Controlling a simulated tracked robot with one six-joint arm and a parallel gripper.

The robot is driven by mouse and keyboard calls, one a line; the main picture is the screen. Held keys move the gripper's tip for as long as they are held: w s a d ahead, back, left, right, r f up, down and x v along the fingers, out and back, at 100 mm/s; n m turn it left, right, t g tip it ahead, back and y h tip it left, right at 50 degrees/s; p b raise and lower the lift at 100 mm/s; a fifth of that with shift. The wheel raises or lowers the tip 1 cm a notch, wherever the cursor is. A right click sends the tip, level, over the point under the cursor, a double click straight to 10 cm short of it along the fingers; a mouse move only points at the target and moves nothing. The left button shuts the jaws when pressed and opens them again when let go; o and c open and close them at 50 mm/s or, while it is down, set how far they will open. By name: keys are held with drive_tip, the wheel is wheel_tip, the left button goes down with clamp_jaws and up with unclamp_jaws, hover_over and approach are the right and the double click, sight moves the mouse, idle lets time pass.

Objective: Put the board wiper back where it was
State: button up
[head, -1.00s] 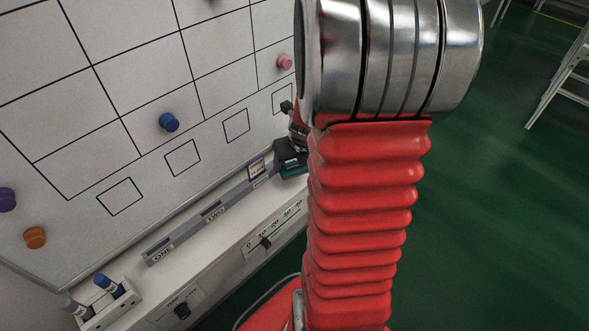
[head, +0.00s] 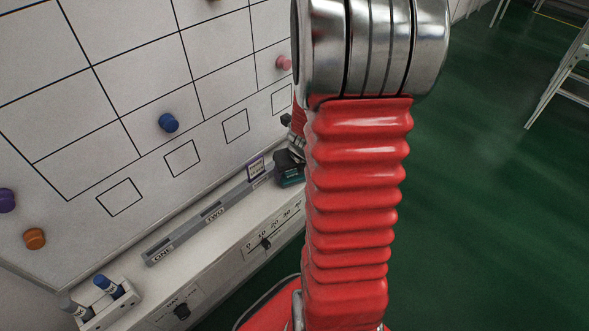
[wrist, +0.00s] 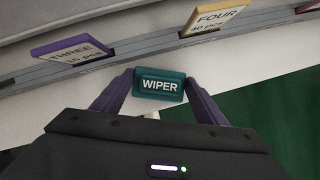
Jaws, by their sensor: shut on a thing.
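The board wiper (wrist: 160,85) is a small teal block labelled WIPER, seen in the wrist view between the two purple fingers of my gripper (wrist: 159,88). The fingers touch it on both sides. It is held in front of the ledge, below and between the THREE card (wrist: 72,48) and the FOUR card (wrist: 218,18).
A grey slotted rail (head: 185,235) marked ONE and TWO runs along the white ledge under the whiteboard (head: 70,130). A marker holder (head: 108,305) stands at the near left. Knobs (head: 266,243) stick out of the ledge front. Green floor (head: 480,200) is open at right.

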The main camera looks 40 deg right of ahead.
drive_tip(key=o, duration=1)
drive_tip(key=shift+f, duration=0.1)
drive_tip(key=shift+c, duration=0.2)
drive_tip(key=v, duration=1.2)
drive_tip(key=shift+a, duration=0.1)
